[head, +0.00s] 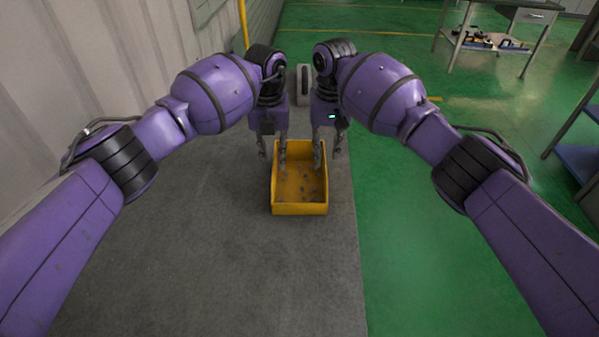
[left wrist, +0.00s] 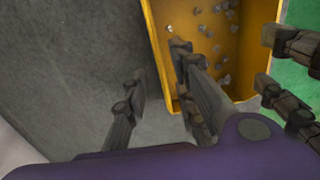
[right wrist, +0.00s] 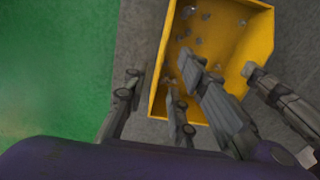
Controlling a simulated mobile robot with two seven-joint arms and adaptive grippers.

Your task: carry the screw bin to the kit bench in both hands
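The yellow screw bin (head: 300,208) sits low in front of me over the grey floor, with several small screws inside. It also shows in the left wrist view (left wrist: 160,62) and the right wrist view (right wrist: 262,40). My left gripper (head: 273,160) straddles the bin's left wall, one finger outside and one inside, with gaps to the wall. My right gripper (head: 327,160) straddles the right wall the same way. Both are open. Whether the bin's underside touches the floor is hard to tell. A bench (head: 500,46) with items on it stands far off at top right; I cannot tell whether it is the kit bench.
A pale corrugated wall (head: 60,80) runs along the left, with a yellow pole (head: 243,22) farther on. Blue shelving (head: 580,160) stands at the right edge. The green floor (head: 420,240) on the right is clear.

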